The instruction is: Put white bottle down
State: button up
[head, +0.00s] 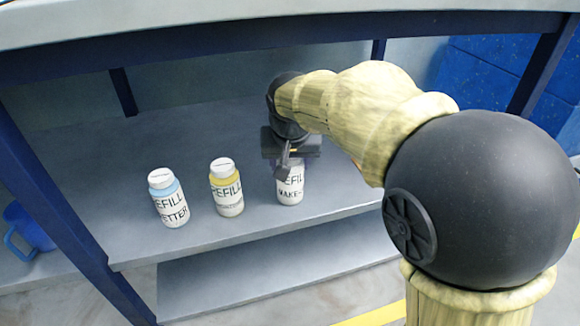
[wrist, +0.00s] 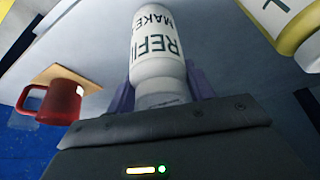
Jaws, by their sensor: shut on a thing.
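The white bottle (head: 290,188), with dark lettering that reads in part "REFILL MAKE", is upright at the right end of a row of bottles on the grey shelf (head: 120,230). My gripper (head: 290,152) is shut on its upper part from above. In the wrist view, the white bottle (wrist: 158,45) lies between the two purple-grey fingers of my gripper (wrist: 162,88). Its base appears at or very near the shelf surface; I cannot tell whether it touches.
A yellow-banded bottle (head: 226,187) and a blue-banded bottle (head: 167,198) stand to the left. A red mug (wrist: 62,98) shows in the wrist view. A blue mug (head: 28,230) is at far left. Blue posts (head: 70,215) frame the shelf. The shelf behind the bottles is clear.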

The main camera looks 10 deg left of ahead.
jog(key=shift+r+p, duration=0.95)
jog(key=shift+p+v, duration=1.1)
jog(key=shift+p, duration=0.15)
jog(key=s+d+p, duration=0.2)
jog(key=s, duration=0.6)
jog(key=s+d+p, duration=0.3)
jog(key=s, duration=0.5)
jog(key=shift+s+f+p, duration=0.2)
jog(key=shift+f+p, duration=0.05)
jog(key=shift+p, duration=0.05)
jog(key=shift+d+r, duration=0.1)
